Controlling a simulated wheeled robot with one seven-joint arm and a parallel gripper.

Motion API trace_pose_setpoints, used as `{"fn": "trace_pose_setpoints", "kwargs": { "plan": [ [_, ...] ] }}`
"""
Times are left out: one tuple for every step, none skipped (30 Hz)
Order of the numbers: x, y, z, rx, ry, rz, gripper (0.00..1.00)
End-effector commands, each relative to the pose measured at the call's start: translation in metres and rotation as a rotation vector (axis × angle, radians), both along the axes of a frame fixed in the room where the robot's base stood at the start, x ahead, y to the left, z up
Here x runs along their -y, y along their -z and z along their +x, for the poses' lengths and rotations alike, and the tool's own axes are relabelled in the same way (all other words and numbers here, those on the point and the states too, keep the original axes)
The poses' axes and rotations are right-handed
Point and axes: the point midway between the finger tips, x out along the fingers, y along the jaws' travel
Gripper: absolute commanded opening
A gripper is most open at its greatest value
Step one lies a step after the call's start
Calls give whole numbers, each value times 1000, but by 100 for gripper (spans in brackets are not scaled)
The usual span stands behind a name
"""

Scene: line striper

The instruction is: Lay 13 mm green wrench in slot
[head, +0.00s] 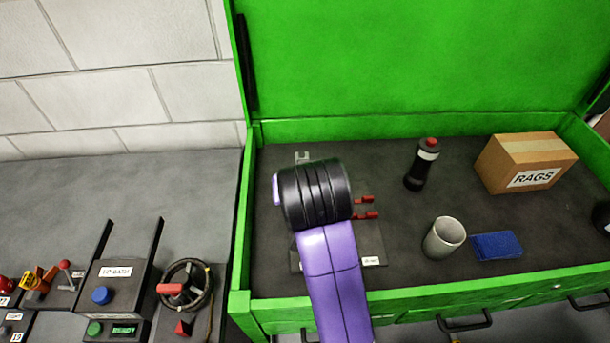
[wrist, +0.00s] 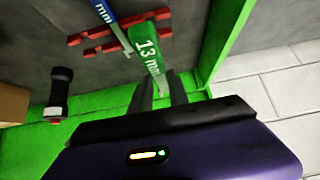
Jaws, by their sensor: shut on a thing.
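The green wrench (wrist: 150,48), marked 13 mm, is in my gripper (wrist: 160,90), whose two dark fingers are shut on it near its bare metal part. Its green end points away from my gripper, up in the wrist view, over red holders (wrist: 120,30). I cannot tell whether it touches them. A blue wrench (wrist: 104,12), partly out of frame, lies at these holders. In the head view my arm hides most of the grey rack board (head: 372,243) and my fingers. Red holder prongs (head: 366,214) show to the right of my wrist. A grey forked metal end (head: 302,157) shows behind it.
The green chest (head: 420,124) has raised rims. A control bench (head: 120,200) lies to the left.

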Motion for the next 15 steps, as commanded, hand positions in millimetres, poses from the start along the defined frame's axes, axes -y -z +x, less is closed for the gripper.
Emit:
{"fn": "trace_pose_setpoints", "kwargs": {
  "plan": [
    [0, 12, 0, -1, 0, 0, 0],
    [0, 15, 0, -1, 0, 0, 0],
    [0, 19, 0, -1, 0, 0, 0],
    [0, 21, 0, -1, 0, 0, 0],
    [0, 24, 0, -1, 0, 0, 0],
    [0, 29, 0, -1, -1, -1, 0],
    [0, 34, 0, -1, 0, 0, 0],
    [0, 37, 0, 0, 0, 0, 0],
    [0, 40, 0, 0, 0, 0, 0],
    [0, 41, 0, 0, 1, 1, 0],
    [0, 43, 0, 0, 1, 1, 0],
    [0, 44, 0, 0, 0, 1, 0],
    [0, 45, 0, 0, 0, 1, 0],
    [0, 45, 0, 0, 0, 1, 0],
    [0, 46, 0, 0, 0, 1, 0]
  ]
}}
